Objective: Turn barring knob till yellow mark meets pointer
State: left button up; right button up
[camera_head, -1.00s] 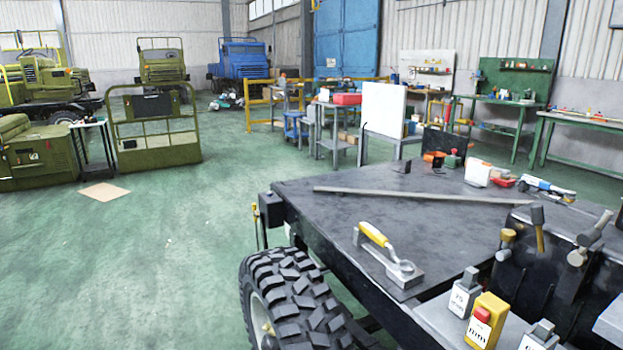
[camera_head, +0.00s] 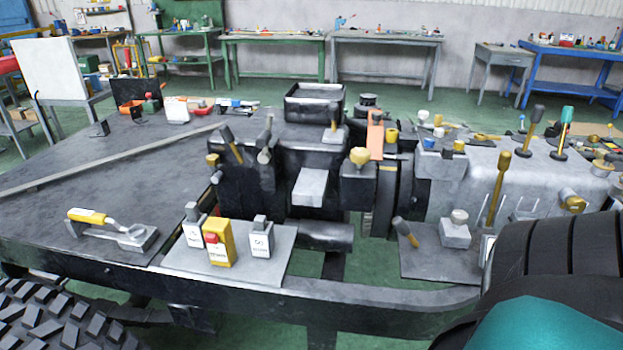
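The chassis frame (camera_head: 400,296) carries a dark engine block (camera_head: 240,185) in the middle of the head view. A faceted yellow knob (camera_head: 360,156) sits on the block's right part, beside a dark round disc or flywheel (camera_head: 385,195). An upright orange plate (camera_head: 376,140) stands just above the disc. Another yellow-brown knob (camera_head: 572,198) is on the grey housing at the right. I cannot tell which knob is the barring knob, and no yellow mark or pointer can be made out at this size. Neither of my grippers is in view.
A yellow box with a red top (camera_head: 218,244) stands between two grey labelled blocks on a grey plate (camera_head: 262,272). A yellow-handled tool (camera_head: 100,222) lies at left. A tall brown lever (camera_head: 498,185) rises at right. A large dark ribbed shape (camera_head: 560,245) blocks the lower right.

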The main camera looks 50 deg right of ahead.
aim_at(360, 156)
jog(key=z, duration=1.4)
